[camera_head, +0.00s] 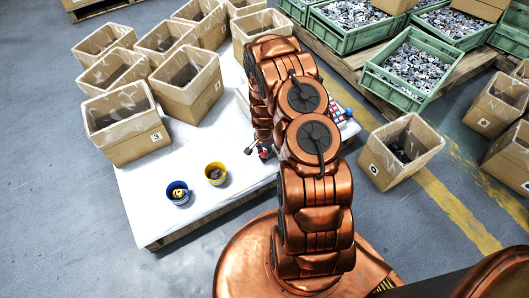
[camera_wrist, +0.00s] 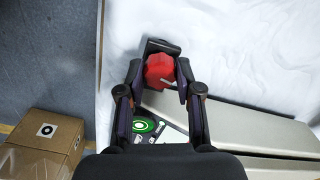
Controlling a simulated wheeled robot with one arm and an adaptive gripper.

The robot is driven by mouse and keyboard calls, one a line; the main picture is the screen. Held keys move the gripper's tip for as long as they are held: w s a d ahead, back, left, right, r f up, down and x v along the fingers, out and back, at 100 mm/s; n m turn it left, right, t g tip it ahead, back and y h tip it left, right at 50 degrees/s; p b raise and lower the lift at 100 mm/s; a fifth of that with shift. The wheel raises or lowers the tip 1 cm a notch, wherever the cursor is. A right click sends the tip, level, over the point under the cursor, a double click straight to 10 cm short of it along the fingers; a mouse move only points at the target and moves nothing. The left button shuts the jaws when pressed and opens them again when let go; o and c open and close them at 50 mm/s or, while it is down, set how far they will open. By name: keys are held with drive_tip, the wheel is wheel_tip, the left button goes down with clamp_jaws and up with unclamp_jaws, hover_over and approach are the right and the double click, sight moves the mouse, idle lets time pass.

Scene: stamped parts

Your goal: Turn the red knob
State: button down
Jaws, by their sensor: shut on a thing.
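The red knob (camera_wrist: 160,67) shows in the wrist view, between the two fingers of my gripper (camera_wrist: 162,78). My gripper is shut on it, with a dark finger along each side and a dark part just beyond it. The knob has a pale mark on its face. What the knob is mounted on is hidden under the fingers. In the head view my copper arm covers most of this area, and I cannot make out the knob there.
A pale grey box (camera_wrist: 240,124) and a green-and-white round marking (camera_wrist: 145,125) lie near the fingers. The white table (camera_head: 150,215) holds a blue cup (camera_head: 178,192), a yellow cup (camera_head: 215,173) and several cardboard boxes (camera_head: 125,122). Green crates (camera_head: 410,68) of metal parts stand at the right.

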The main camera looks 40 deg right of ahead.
sight(264, 153)
idle(0.5)
drive_tip(key=c, duration=0.8)
unclamp_jaws()
drive_tip(key=shift+o, duration=0.2)
wheel_tip(264, 153, up, 12)
idle(0.4)
